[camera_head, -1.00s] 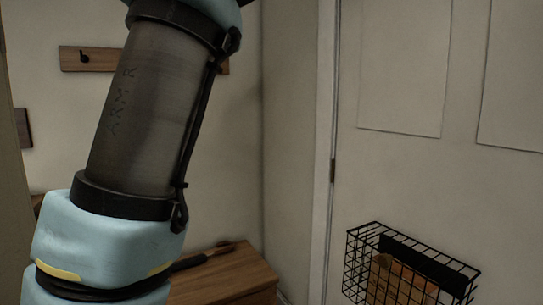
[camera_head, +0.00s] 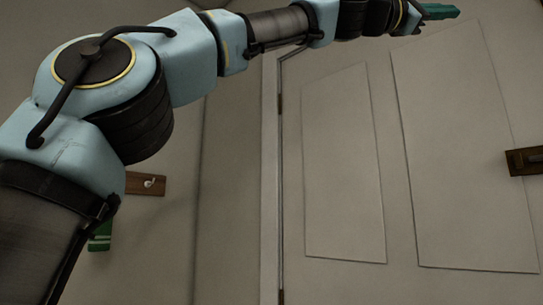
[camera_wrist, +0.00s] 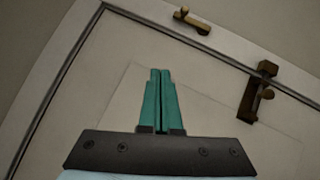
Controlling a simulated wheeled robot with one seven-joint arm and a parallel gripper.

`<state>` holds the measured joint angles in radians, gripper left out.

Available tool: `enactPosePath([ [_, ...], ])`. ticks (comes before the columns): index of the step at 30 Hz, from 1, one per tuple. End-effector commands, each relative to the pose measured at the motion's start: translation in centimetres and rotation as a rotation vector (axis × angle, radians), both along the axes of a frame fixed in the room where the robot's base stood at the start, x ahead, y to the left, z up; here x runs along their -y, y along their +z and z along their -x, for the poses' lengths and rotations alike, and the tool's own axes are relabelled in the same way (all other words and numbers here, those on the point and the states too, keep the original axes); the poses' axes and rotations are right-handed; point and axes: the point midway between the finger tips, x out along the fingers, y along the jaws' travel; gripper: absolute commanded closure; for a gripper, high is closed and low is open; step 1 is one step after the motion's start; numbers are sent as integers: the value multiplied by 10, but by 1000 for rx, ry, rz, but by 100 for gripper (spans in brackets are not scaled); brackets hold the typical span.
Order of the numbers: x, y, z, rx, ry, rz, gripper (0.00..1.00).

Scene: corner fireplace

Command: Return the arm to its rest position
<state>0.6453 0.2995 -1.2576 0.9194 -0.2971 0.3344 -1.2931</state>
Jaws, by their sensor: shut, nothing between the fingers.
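My arm reaches across the top of the head view, from the lower left to the upper right. My gripper (camera_head: 440,11) is at its far end, high in front of the pale door. In the wrist view my gripper (camera_wrist: 160,75) shows two green fingers side by side, shut with nothing between them. The door's panels lie beyond the fingertips, and the fingers look apart from the door.
The white panelled door (camera_head: 400,150) fills the right side, with a dark handle (camera_head: 525,160) at its right edge. The wrist view shows the handle (camera_wrist: 258,92) and a brass latch (camera_wrist: 205,24). A wooden hook rail (camera_head: 146,184) is on the left wall, with a green thing (camera_head: 100,238) below.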

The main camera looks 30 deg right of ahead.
Motion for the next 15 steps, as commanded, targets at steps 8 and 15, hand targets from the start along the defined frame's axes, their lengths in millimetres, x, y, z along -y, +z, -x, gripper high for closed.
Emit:
enactPosePath([
  [8,30,-66,-34,159,111,-95,100],
  [15,51,-162,-102,373,252,-249,100],
])
